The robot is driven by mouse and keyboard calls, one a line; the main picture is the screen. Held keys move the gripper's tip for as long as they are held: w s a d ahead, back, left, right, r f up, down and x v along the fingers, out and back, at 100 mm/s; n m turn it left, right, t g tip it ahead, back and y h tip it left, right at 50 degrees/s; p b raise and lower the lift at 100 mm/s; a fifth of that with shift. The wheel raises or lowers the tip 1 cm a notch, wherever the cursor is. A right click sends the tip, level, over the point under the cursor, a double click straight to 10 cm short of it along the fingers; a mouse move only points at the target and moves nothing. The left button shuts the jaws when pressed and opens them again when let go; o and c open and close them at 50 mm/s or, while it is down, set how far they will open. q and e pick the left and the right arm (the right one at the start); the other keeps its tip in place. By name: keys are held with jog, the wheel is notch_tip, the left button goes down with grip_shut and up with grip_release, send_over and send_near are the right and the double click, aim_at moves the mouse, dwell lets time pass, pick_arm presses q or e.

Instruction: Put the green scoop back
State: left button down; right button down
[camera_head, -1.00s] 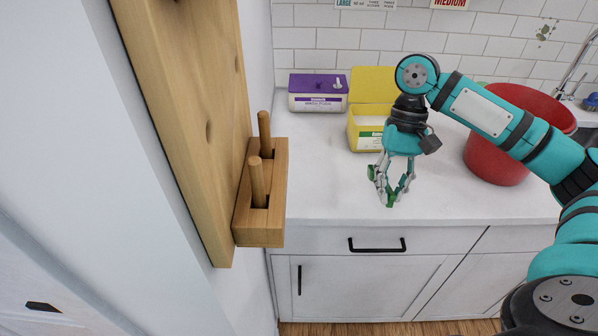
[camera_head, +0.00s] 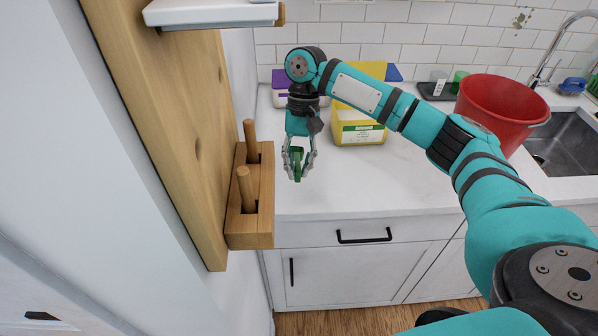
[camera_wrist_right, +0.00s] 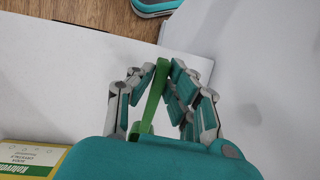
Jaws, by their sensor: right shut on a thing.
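The green scoop (camera_wrist_right: 152,100) is held between the fingers of my right gripper (camera_wrist_right: 165,85). In the head view my right gripper (camera_head: 298,168) hangs pointing down above the white counter, with a bit of the green scoop showing between its fingers. The rest of the scoop is hidden by the gripper. A yellow box (camera_head: 362,130) with a green and white label stands just right of the gripper. Its label also shows at the lower left in the right wrist view (camera_wrist_right: 28,160). My left gripper is not in view.
A wooden holder (camera_head: 236,228) with two upright wooden handles is fixed to the wooden panel left of the gripper. A purple-lidded box (camera_head: 281,77) stands behind my arm. A red tub (camera_head: 505,105) stands near the sink (camera_head: 565,140). The counter's front (camera_head: 350,190) is clear.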

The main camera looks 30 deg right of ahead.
notch_tip(320, 180, down, 2)
jog(key=shift+d+f+p, duration=0.1)
jog(key=shift+f+p, duration=0.1)
jog(key=shift+p, duration=0.1)
jog(key=shift+f, duration=0.3)
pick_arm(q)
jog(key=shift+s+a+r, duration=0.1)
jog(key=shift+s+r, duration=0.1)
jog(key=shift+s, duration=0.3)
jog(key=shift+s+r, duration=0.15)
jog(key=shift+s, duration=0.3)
pick_arm(e)
jog(key=c, duration=1.3)
grip_release()
jog(key=shift+f, duration=0.15)
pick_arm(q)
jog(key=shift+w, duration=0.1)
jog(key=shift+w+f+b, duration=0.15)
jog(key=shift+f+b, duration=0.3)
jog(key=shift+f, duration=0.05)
pick_arm(e)
jog(key=shift+v, duration=6.2)
